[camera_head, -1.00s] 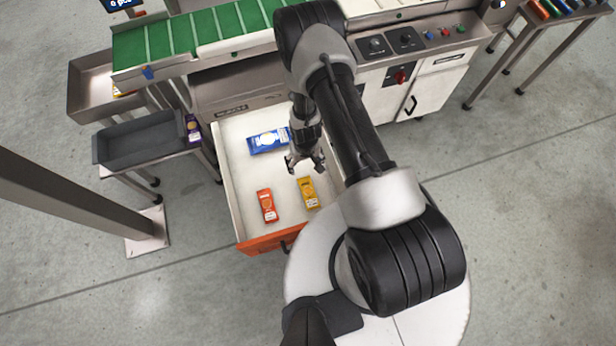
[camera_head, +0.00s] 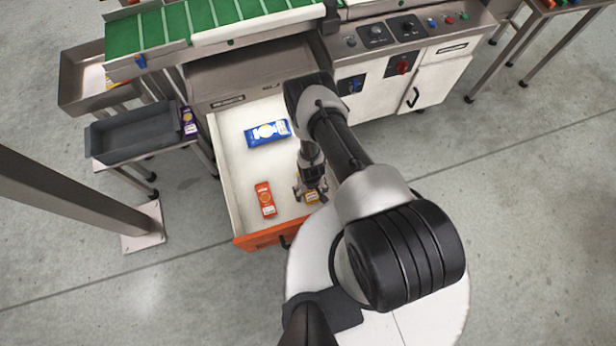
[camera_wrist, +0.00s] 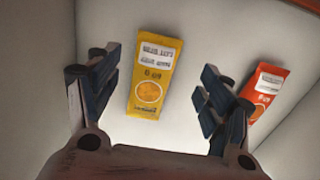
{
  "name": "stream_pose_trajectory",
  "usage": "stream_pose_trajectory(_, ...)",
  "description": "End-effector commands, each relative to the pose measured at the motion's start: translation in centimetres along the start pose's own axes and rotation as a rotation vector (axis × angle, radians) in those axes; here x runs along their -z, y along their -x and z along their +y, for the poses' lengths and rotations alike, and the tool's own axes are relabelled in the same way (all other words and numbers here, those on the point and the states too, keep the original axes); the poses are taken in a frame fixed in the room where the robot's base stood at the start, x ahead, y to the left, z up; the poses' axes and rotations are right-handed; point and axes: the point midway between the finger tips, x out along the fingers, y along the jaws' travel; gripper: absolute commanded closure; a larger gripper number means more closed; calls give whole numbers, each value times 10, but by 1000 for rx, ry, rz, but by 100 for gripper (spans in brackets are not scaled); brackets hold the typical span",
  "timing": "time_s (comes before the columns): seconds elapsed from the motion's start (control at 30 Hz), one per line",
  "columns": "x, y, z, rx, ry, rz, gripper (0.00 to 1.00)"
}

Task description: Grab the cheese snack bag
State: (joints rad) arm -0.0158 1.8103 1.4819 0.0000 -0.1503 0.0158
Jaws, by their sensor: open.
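A yellow snack bag (camera_head: 312,197) lies in the pulled-out white drawer (camera_head: 228,180), partly hidden under my gripper (camera_head: 310,189) in the head view. In the wrist view the yellow bag (camera_wrist: 150,98) lies flat on the drawer floor, seen between the two open fingers of my gripper (camera_wrist: 158,84). The fingers hold nothing and appear above the bag. An orange-red bag (camera_head: 265,200) lies to its left in the head view and right of the right finger in the wrist view (camera_wrist: 266,92). The print is too small to tell which bag says cheese.
A blue bag (camera_head: 267,133) lies farther back in the drawer. The drawer's orange front (camera_head: 262,238) and side walls bound the space. A grey tray (camera_head: 135,135) and a purple pack (camera_head: 189,121) sit on a side stand. A metal post (camera_head: 70,195) stands at left.

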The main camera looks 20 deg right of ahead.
Motion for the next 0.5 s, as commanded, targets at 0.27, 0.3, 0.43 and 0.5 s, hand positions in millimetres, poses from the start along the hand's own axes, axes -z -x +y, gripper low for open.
stream_pose_trajectory(0.27,0,-20,2,0,-1,0,27)
stream_pose_trajectory(0.3,0,-26,3,0,-2,0,27)
stream_pose_trajectory(0.43,0,-48,5,0,-1,0,27)
stream_pose_trajectory(0.5,0,-55,5,0,0,0,27)
